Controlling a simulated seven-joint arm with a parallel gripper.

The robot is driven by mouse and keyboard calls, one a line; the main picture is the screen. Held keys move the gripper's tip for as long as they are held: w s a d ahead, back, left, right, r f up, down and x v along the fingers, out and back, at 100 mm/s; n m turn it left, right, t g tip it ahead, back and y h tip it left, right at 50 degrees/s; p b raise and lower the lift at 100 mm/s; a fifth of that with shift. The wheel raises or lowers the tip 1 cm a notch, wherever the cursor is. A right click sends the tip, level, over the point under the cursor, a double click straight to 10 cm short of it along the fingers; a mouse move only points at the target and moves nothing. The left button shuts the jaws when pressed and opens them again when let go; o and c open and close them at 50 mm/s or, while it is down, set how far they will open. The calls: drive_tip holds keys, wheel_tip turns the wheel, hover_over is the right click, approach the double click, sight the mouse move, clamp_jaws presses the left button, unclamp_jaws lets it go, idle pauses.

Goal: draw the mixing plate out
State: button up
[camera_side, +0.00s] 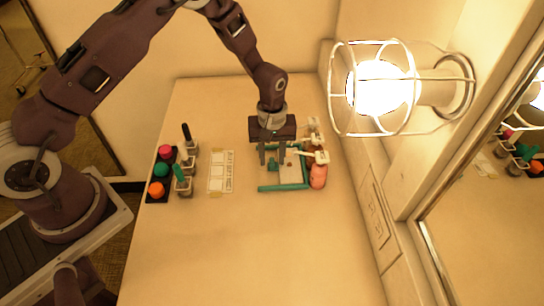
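A pale, flat plate (292,175), which looks like the mixing plate, lies inside a teal frame (283,187) on the counter. A small teal piece, perhaps a knob or handle, shows on it near its back left part. My gripper (272,155) points down over the back left of the frame. Its two fingers stand apart, one on each side of the small teal piece. I cannot tell whether they touch it. The gripper body hides the frame's back edge.
Pink bottles with white pump tops (318,172) stand close to the frame's right side. A printed white card (221,172) lies to its left. Farther left are small jars (184,186) and a dark rack (158,178) with coloured tops. A caged lamp (380,88) juts out at right. The front counter is clear.

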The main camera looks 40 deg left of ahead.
drive_tip(key=shift+f, duration=0.3)
clamp_jaws()
drive_tip(key=shift+r, duration=0.1)
idle(1.1)
